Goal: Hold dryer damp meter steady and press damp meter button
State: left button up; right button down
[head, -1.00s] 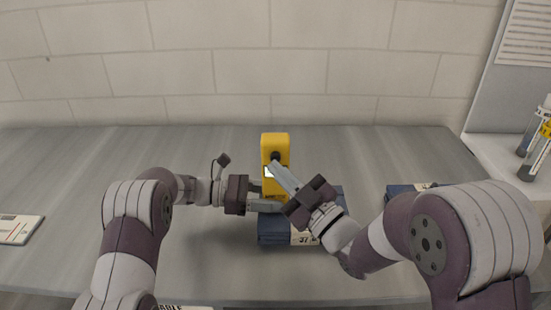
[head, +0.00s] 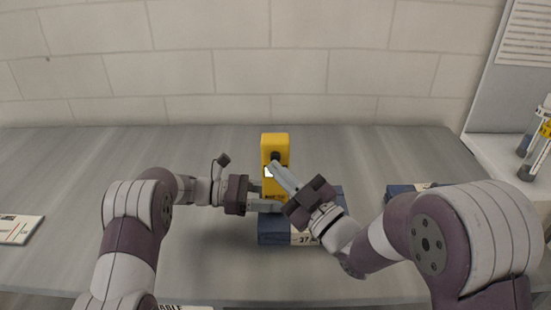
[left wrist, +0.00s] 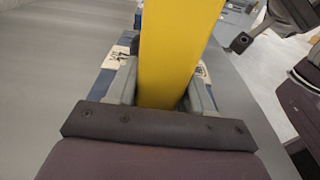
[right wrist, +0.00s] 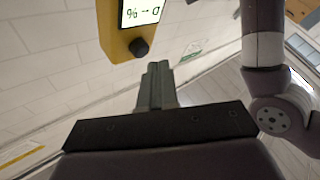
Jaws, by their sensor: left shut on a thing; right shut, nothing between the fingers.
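The yellow damp meter (head: 275,142) stands upright over a dark blue box (head: 272,240) in the head view. My left gripper (head: 268,197) is shut on the meter's lower body from the left; the meter's yellow body (left wrist: 178,50) also shows between its fingers in the left wrist view. My right gripper (head: 273,167) is shut and empty, its tips in front of the meter just below the black button (head: 275,156). In the right wrist view the button (right wrist: 139,48) and lit screen (right wrist: 140,12) lie ahead, left of the fingertips. Contact with the button cannot be told.
A second dark blue box (head: 400,190) lies right, partly behind my right arm. A printed card (head: 18,229) lies at the far left of the grey table (head: 120,150). Bottles (head: 535,145) stand on a white surface at right. The table's back left is clear.

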dwell(0.7)
jog(key=shift+w, duration=0.45)
jog(key=shift+w, duration=0.5)
dwell(0.5)
jog(key=shift+s, duration=0.95)
jog(key=s, duration=0.5)
dwell(0.7)
